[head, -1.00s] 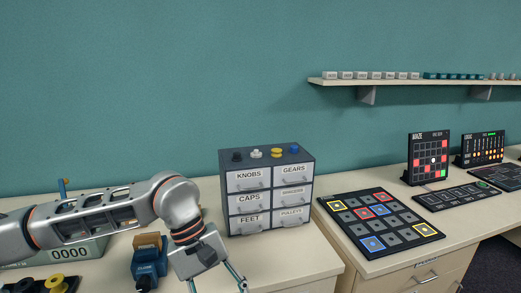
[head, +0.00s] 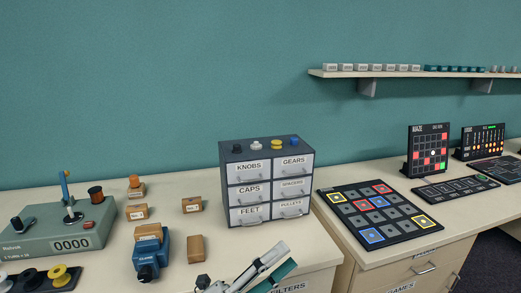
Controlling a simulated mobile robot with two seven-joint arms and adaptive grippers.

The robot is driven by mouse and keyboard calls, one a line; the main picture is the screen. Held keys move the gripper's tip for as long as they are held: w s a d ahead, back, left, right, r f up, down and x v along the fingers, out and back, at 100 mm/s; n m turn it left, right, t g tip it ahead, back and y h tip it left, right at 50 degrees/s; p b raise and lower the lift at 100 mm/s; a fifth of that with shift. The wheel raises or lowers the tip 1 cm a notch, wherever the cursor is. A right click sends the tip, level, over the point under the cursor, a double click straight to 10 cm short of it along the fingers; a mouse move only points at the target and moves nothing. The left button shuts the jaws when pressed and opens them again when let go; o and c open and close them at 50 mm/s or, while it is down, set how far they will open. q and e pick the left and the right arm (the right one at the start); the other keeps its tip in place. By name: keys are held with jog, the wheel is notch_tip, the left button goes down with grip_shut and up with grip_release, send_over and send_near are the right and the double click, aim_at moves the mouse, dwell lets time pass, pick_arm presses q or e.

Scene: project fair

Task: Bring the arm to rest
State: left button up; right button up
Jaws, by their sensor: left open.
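My left gripper (head: 284,256) shows at the bottom edge of the head view, in front of the drawer cabinet (head: 232,212). Its fingers point up and to the right, and it is open with nothing between the fingers. The rest of my left arm is below the picture. My right gripper is not in view.
A blue clamp-like device (head: 147,258) and several small wooden blocks (head: 192,205) stand left of my gripper. A grey-green counter box (head: 68,236) stands at far left, with a dark spool tray (head: 66,282) before it. A tile board (head: 377,214) lies on the right counter.

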pick_arm(q)
jog(key=w+a+f+n+t+y, duration=0.1)
jog(key=a+f+n+t+y, duration=0.1)
jog(key=a+f+n+y, duration=0.55)
jog(key=a+f+n+t+y, duration=0.3)
jog(key=a+f+n+y, duration=0.2)
jog(key=f+n, duration=0.6)
jog(key=s+a+f+n+g+y, duration=0.2)
jog(key=s+a+f+n, duration=0.2)
jog(key=f, duration=0.5)
jog(key=s+a+f+n+g+y, duration=0.3)
jog(key=s+a+f+n, duration=0.2)
jog(key=s+a+f, duration=0.2)
notch_tip(320, 180, down, 3)
jog(key=shift+s+a+r, duration=0.15)
jog(key=shift+s+a, duration=0.1)
jog(key=shift+s, duration=0.75)
